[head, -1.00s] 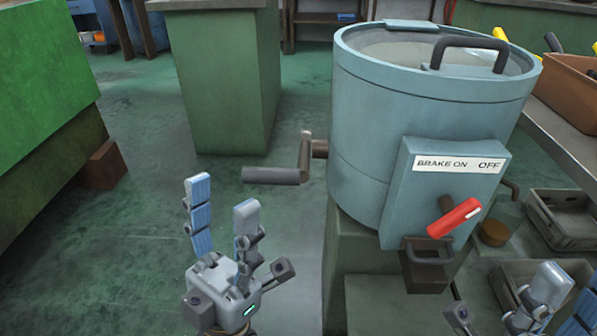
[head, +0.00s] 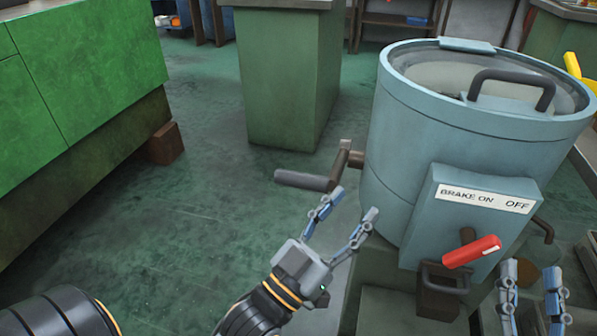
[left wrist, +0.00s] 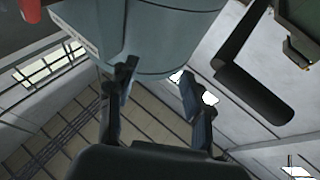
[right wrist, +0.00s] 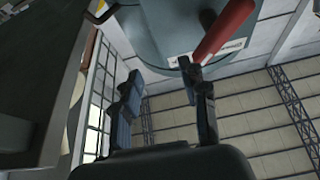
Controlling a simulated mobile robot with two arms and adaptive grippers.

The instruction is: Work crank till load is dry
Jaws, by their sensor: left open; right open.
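The blue-grey drum machine (head: 405,165) stands at right with its round lid open to view and a dark handle (head: 512,78) on top. The crank (head: 308,180) sticks out from the drum's left side, its dark grip pointing left. A red-handled brake lever (head: 471,251) sits under a plate (head: 487,201) reading BRAKE ON and OFF, its red end toward the right. My left gripper (head: 350,207) is open and empty, just below the crank, apart from it. In the left wrist view the crank (left wrist: 252,85) is right of the fingers. My right gripper (head: 531,292) is open below the red lever.
A green cabinet (head: 85,85) stands at left and a green pedestal (head: 282,78) behind the crank. The floor (head: 190,230) between them is clear. A dark drawer-like box with a handle (head: 440,290) juts out under the brake plate, close to my right gripper.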

